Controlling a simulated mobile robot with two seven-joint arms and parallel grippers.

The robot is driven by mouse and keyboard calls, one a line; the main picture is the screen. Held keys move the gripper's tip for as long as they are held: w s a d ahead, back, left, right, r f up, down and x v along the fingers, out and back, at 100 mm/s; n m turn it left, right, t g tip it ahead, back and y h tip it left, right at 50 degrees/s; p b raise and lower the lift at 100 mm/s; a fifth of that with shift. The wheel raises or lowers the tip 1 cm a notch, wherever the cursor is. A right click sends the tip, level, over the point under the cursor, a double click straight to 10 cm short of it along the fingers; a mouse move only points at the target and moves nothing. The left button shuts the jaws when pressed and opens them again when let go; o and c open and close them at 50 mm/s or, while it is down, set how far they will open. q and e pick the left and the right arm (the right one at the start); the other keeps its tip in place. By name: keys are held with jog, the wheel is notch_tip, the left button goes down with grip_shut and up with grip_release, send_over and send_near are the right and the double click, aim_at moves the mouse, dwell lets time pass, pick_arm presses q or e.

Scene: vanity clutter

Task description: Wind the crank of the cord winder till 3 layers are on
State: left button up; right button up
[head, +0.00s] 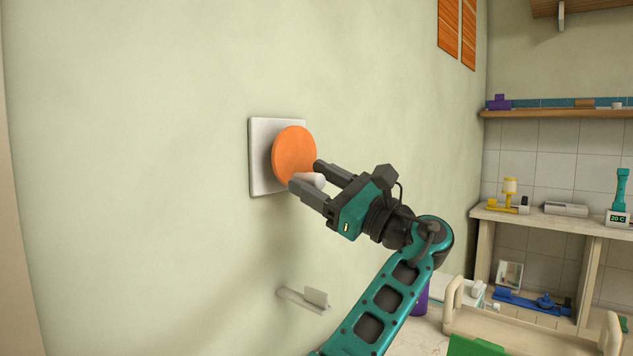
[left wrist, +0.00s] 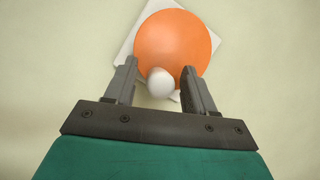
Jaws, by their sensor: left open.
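The cord winder is an orange disc (head: 292,154) on a white square plate (head: 262,184) fixed to the wall. A white crank knob (head: 312,180) sticks out from the disc's lower edge. My left gripper (head: 304,176) is open, with its fingers on either side of the knob. In the left wrist view the knob (left wrist: 160,82) sits between the two fingers (left wrist: 158,76), with gaps visible on both sides. The orange disc (left wrist: 172,42) fills the space beyond the fingertips. No cord layers are visible on the winder. My right gripper is not in view.
A small white wall bracket (head: 303,298) juts out below the winder. A workbench (head: 545,222) with a yellow device (head: 509,190) and a teal device (head: 620,190) stands at the right, under a wooden shelf (head: 560,113).

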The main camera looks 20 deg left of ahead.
pick_arm(q)
jog(key=v, duration=1.2)
jog(key=shift+s+d, duration=0.15)
jog(key=shift+d, duration=0.2)
jog(key=shift+a, duration=0.1)
